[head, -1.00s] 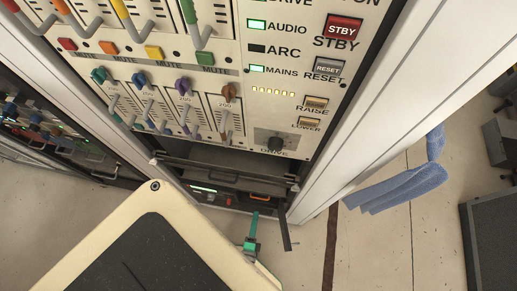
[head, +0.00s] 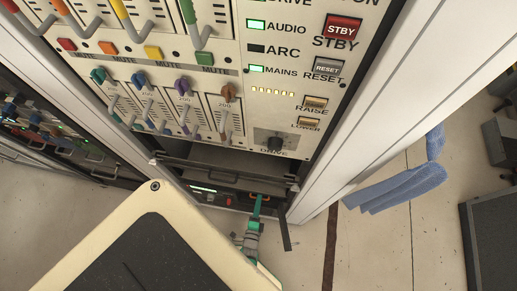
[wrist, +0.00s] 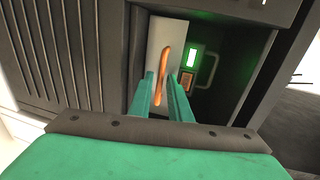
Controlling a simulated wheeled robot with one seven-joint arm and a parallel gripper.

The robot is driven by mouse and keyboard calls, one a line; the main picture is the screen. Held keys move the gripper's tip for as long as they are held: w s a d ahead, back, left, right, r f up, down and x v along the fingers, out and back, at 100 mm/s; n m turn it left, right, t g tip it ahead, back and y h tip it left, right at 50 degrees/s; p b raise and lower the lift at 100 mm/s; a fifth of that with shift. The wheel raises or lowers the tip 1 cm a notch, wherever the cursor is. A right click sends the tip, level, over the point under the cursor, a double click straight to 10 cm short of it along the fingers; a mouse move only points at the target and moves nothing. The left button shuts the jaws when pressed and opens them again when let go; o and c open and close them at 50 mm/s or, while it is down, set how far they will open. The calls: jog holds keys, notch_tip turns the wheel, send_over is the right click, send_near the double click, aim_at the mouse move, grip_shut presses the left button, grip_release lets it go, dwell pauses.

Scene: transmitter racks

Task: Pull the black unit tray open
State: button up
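The black unit (head: 208,196) sits low in the rack, below the lettered control panel, with a lit green display on its dark front. An orange handle (wrist: 164,65) stands out from a pale plate on this front in the wrist view. My gripper (wrist: 163,78) is open, with its two green fingers on either side of the orange handle. I see a gap between the fingers, and cannot tell whether either touches the handle. In the head view my gripper (head: 257,199) reaches the unit's front from below, and its fingertips overlap the handle area.
A grey loop handle (wrist: 208,72) and a small orange square (wrist: 187,82) are beside the green display. A dark shelf edge (head: 225,170) juts out above the unit. A white rack side (head: 360,105) stands to the right.

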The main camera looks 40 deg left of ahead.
grip_shut()
jog(key=shift+s, duration=0.1)
dwell(1.1)
